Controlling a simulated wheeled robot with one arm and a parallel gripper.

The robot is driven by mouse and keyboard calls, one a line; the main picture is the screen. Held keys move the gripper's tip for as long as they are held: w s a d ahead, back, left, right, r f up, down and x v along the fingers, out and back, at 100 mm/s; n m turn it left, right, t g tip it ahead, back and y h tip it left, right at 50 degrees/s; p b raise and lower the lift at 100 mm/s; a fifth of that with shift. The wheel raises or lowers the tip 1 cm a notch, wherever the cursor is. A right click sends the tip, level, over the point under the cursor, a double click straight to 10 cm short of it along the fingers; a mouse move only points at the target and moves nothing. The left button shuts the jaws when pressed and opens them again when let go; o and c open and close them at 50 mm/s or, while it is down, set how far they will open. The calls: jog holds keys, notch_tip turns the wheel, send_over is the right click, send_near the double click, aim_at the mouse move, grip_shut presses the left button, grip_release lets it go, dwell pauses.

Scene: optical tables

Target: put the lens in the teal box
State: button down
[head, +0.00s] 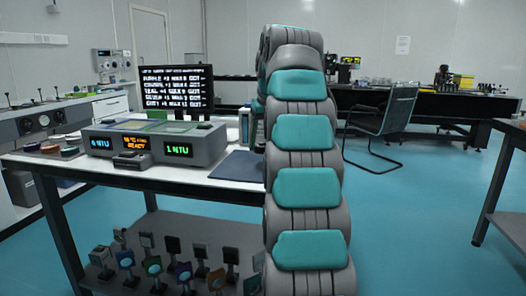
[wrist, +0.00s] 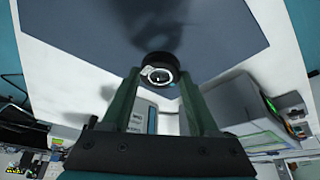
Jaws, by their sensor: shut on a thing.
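My gripper (wrist: 160,84) shows in the wrist view, its two dark fingers shut on a lens (wrist: 158,75) in a round black mount at their tips. The lens is above a white table top (wrist: 70,75) and a dark blue-grey mat (wrist: 215,22). I cannot make out how far above. In the head view my own arm hides the gripper and the lens. I cannot clearly identify the teal box in either view. A pale box-like thing with a blue-teal edge (wrist: 143,117) shows between the fingers, partly hidden.
In the head view a grey instrument with lit displays (head: 152,143) and a black screen (head: 176,88) stand on the white table. The mat (head: 237,166) lies beside my arm. Several mounted optics (head: 153,266) fill the lower shelf. A chair (head: 382,120) stands to the right.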

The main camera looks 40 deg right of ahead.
aim_at(263, 152)
jog(key=shift+f, duration=1.75)
jog(key=shift+f+b, duration=0.1)
jog(key=shift+b, duration=0.2)
jog(key=c, duration=0.6)
grip_release()
jog(key=shift+f, duration=0.1)
jog(key=o, duration=0.4)
jog(key=shift+o, duration=0.2)
